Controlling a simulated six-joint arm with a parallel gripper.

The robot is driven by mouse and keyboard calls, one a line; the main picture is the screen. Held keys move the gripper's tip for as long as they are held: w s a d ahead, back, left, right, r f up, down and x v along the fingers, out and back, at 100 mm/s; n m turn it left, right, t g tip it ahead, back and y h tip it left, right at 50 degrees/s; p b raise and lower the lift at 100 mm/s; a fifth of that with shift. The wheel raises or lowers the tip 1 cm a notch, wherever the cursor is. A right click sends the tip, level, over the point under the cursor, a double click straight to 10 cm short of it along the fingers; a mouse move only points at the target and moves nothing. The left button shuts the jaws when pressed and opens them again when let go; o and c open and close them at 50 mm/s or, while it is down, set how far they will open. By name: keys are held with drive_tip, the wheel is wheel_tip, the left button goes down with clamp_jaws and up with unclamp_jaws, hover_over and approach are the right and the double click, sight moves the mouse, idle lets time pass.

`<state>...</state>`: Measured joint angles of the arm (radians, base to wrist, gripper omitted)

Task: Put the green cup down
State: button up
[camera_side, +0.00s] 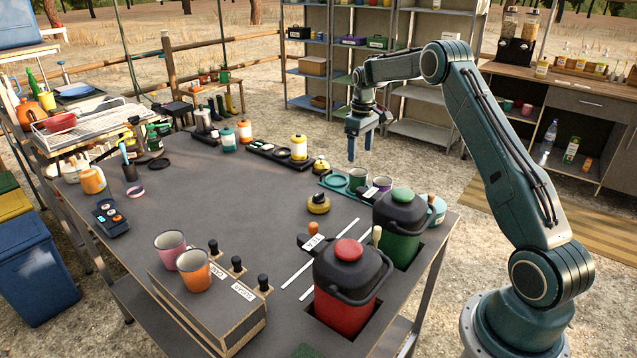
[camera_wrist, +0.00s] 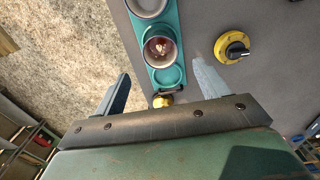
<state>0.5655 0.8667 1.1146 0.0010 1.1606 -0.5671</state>
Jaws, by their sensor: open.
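The green cup (camera_side: 357,178) stands upright in a teal tray (camera_side: 335,189) near the far edge of the grey table. A cup with a pale rim and a reddish-brown inside (camera_wrist: 160,50) shows in the wrist view, apparently the same one. My gripper (camera_side: 359,152) is open and empty just above the cup in the side view. In the wrist view, the fingers of my gripper (camera_wrist: 160,68) are spread to either side below the cup, and neither appears to touch it.
A purple cup (camera_side: 381,184) stands beside the green cup. Green (camera_side: 402,225) and red (camera_side: 347,285) lidded jugs sit in table cutouts nearer the camera. Pink (camera_side: 170,248) and orange (camera_side: 194,270) cups stand on a box. The table's middle is clear.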

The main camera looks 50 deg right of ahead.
drive_tip(key=shift+r, duration=0.6)
drive_tip(key=s+a+r+t, duration=0.1)
drive_tip(key=s+a+r, duration=0.4)
drive_tip(key=a+r, duration=0.45)
drive_tip(key=s+a+r+t, duration=0.1)
drive_tip(key=s+a+r, duration=0.4)
drive_tip(key=a+r, duration=0.4)
drive_tip(key=s+a+f+t, duration=0.1)
drive_tip(key=s+a, duration=0.5)
drive_tip(key=s, duration=0.5)
drive_tip(key=s+a+f+t, duration=0.2)
drive_tip(key=s+a, duration=0.5)
drive_tip(key=s, duration=0.4)
drive_tip(key=shift+s+a+t, duration=0.25)
drive_tip(key=shift+s+t, duration=0.05)
